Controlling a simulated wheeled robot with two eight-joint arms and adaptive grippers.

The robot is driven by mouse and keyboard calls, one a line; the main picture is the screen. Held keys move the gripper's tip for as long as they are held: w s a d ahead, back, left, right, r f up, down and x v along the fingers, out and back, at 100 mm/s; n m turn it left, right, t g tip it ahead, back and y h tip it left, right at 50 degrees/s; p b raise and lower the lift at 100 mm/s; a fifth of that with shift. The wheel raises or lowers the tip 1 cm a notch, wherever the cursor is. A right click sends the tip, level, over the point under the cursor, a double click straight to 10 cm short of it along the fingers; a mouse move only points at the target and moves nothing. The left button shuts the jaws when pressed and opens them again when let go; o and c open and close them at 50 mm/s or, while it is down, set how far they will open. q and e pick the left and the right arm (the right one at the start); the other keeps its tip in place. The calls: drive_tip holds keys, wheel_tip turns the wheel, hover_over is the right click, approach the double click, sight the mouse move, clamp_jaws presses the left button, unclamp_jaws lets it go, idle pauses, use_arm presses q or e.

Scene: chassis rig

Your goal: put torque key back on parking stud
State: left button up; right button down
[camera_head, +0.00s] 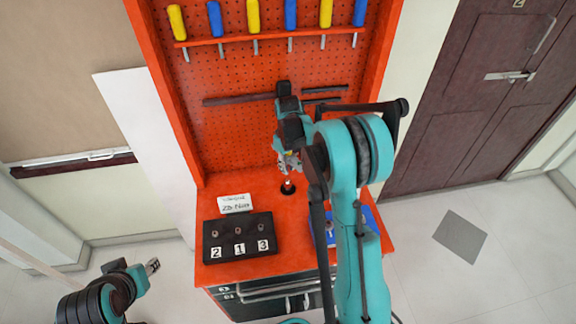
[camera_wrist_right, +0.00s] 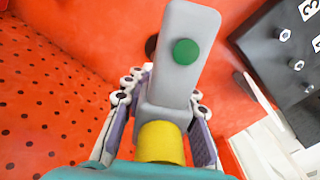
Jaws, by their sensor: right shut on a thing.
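The torque key (camera_wrist_right: 180,70) is grey with a green dot and a yellow band. In the right wrist view it stands between the fingers of my right gripper (camera_wrist_right: 160,115), which is shut on it. In the head view my right gripper (camera_head: 287,163) is over the back of the red bench top and hides most of the key. A black round base (camera_head: 288,188), which looks like the parking stud's place, is just below the gripper; whether the key touches it I cannot tell. In the wrist view a dark round spot (camera_wrist_right: 151,46) is partly hidden behind the key. My left gripper (camera_head: 152,266) is low at the left, away from the bench.
A black block (camera_head: 225,230) with bolts and number labels stands front left on the red bench (camera_head: 215,270). A white sign (camera_head: 235,203) is behind it. A blue thing (camera_head: 372,218) is partly hidden by my right arm. A red pegboard (camera_head: 235,140) with screwdrivers rises behind.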

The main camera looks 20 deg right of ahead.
drive_tip(key=shift+f+b, duration=0.45)
drive_tip(key=shift+f, duration=0.25)
drive_tip(key=shift+f, duration=0.15)
drive_tip(key=c, duration=1.1)
unclamp_jaws()
wheel_tip(320, 180, up, 12)
drive_tip(key=shift+r, duration=0.1)
drive_tip(key=shift+s+a+r, duration=0.15)
drive_tip(key=shift+s+a, duration=0.05)
drive_tip(key=shift+s, duration=0.1)
drive_tip(key=s+a+r+m+t+b, duration=0.1)
drive_tip(key=s+a+r+t, duration=0.35)
drive_tip(key=s, duration=0.65)
drive_tip(key=s+a+f+t, duration=0.1)
drive_tip(key=s+a, duration=0.1)
drive_tip(key=s, duration=0.2)
drive_tip(key=s+a+f+m+b, duration=0.1)
drive_tip(key=s+a+f, duration=0.1)
drive_tip(key=s, duration=0.2)
drive_tip(key=s+a+f+m+t, duration=0.1)
drive_tip(key=s+a+f, duration=0.1)
drive_tip(key=s, duration=0.2)
drive_tip(key=shift+s+t, duration=0.25)
drive_tip(key=shift+t, duration=0.1)
